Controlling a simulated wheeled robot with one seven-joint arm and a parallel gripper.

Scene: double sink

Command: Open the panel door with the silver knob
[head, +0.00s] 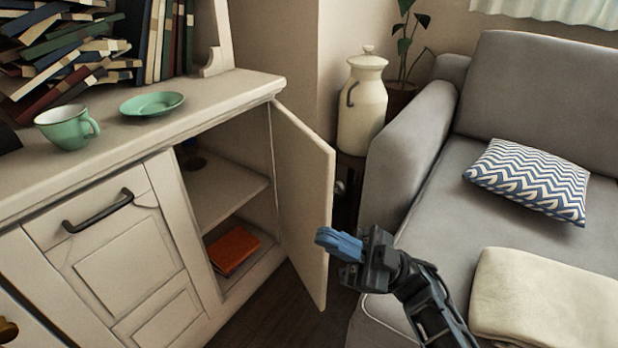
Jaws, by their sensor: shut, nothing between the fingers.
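The cream panel door (303,190) stands swung wide open at the right end of the white cabinet (170,215), showing its inner face. A small silvery round shape (340,187) shows just past the door's free edge and looks like the knob; most of the door's outer face is hidden. My gripper (324,239), with blue fingers, is shut and empty. It is at the lower part of the door's free edge and overlaps it in the picture; I cannot tell whether it touches.
Inside the cabinet are a shelf (222,187) and an orange-red book (233,251). A green cup (67,127) and saucer (152,103) stand on top. A grey sofa (430,190) is close on the right. A cream milk can (362,105) stands behind the door.

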